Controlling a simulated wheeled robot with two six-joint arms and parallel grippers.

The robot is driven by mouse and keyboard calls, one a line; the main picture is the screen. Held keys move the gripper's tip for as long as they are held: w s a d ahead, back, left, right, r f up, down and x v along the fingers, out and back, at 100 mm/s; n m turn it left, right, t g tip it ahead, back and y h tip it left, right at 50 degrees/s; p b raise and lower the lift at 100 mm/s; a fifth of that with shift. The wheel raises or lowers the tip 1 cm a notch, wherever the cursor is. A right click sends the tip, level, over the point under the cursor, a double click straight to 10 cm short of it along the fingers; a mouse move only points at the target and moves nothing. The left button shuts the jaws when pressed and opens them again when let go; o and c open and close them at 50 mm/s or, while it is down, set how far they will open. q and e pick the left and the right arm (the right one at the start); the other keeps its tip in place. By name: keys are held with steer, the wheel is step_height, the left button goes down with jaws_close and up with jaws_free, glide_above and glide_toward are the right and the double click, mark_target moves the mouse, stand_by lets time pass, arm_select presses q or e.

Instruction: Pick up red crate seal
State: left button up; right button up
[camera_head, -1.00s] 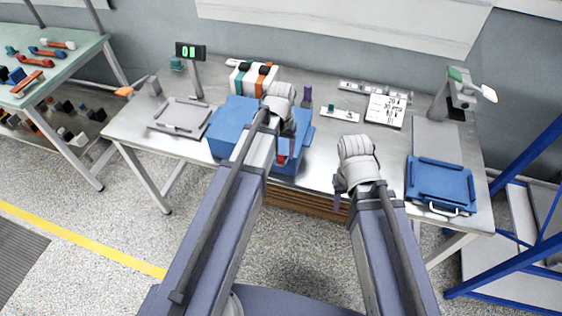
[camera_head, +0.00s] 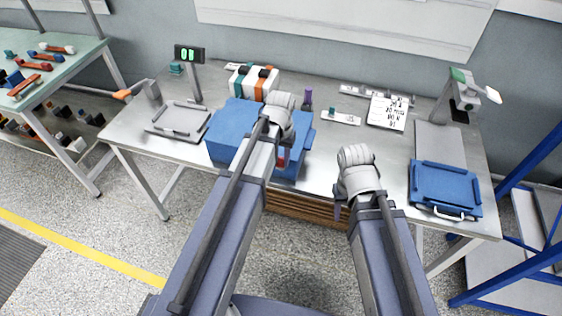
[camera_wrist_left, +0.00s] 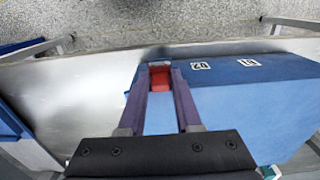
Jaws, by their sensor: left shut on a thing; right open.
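The red crate seal (camera_wrist_left: 160,78) is a small red block between the tips of my left gripper (camera_wrist_left: 160,72) in the left wrist view. The gripper is shut on it, at the front edge of the blue crate (camera_wrist_left: 250,100). In the head view the red seal (camera_head: 281,160) shows partly below my left wrist, against the front of the blue crate (camera_head: 232,128). I cannot tell whether the seal still touches the crate. My right gripper (camera_head: 338,208) is open and empty, over the table's front edge.
A grey tray (camera_head: 178,118) and a display on a post (camera_head: 189,54) stand to the left. A blue tray (camera_head: 445,185) lies at the right, with a press-like stand (camera_head: 462,98) behind it. A white-striped case (camera_head: 252,82) stands behind the crate. A white number card (camera_head: 387,112) lies behind.

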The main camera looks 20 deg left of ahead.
arm_select(q)
jaws_close()
step_height(320, 180, up, 10)
steer(key=p, duration=1)
steer(key=b, duration=0.4)
glide_above(281, 158)
step_height(281, 158, down, 4)
steer(key=shift+r, duration=0.2)
